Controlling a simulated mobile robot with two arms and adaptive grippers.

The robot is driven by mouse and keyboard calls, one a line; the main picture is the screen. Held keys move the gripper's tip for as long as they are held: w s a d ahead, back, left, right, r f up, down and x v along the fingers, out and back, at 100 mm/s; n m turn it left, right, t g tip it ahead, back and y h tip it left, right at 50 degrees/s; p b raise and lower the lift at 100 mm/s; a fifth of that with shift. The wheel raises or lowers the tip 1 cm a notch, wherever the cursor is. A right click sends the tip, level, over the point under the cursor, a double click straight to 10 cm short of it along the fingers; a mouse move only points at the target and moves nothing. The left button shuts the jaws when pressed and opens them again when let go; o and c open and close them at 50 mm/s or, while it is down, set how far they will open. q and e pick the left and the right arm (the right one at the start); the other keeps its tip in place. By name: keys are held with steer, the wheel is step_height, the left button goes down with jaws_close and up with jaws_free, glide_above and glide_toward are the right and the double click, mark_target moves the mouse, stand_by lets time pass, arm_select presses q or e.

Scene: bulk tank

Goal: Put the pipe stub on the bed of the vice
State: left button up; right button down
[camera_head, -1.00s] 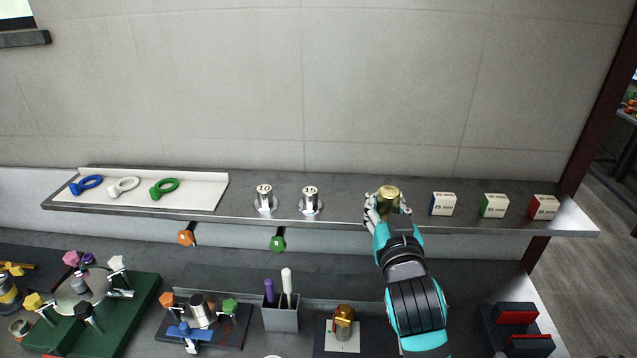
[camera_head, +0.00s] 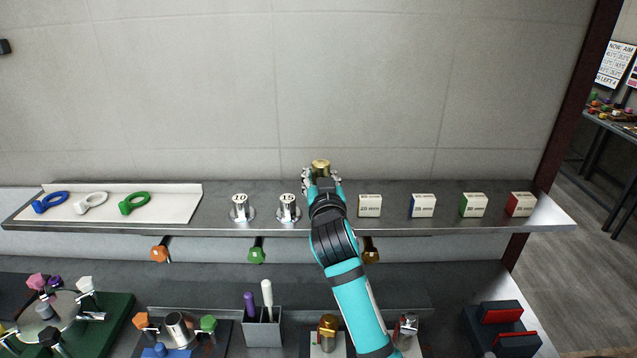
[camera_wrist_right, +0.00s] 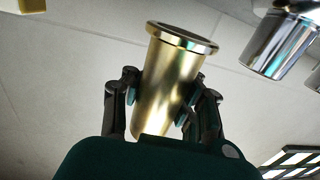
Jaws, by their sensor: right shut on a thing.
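My right gripper (camera_head: 320,177) is shut on a brass flanged cylinder (camera_head: 320,166), which I take to be the pipe stub. In the right wrist view the cylinder (camera_wrist_right: 172,85) sits between both fingers, tilted, with its flanged end past the fingertips. In the head view it is by the shelf's back edge, right of the plug marked 15. The vice (camera_head: 497,330), dark with red jaw faces, stands on the bench at lower right, well away from the gripper. Its bed is between the jaws and partly hidden. My left gripper is not in view.
The steel shelf (camera_head: 345,221) holds chrome plugs marked 10 (camera_head: 240,207) and 15 (camera_head: 288,207), several small boxes, and coloured rings on a white tray (camera_head: 165,207). Fittings (camera_head: 328,330) and a grey tool holder (camera_head: 262,328) stand on the bench below, left of the vice.

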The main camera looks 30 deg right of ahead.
steer(key=shift+w, duration=0.25)
step_height(320, 180, down, 3)
steer(key=shift+s+f+p, duration=0.1)
steer(key=shift+p, duration=0.6)
steer(key=shift+f, duration=0.1)
steer(key=shift+f, duration=0.1)
steer(key=shift+f, duration=0.15)
steer(key=c, duration=1.1)
jaws_free()
steer(key=shift+o, duration=0.2)
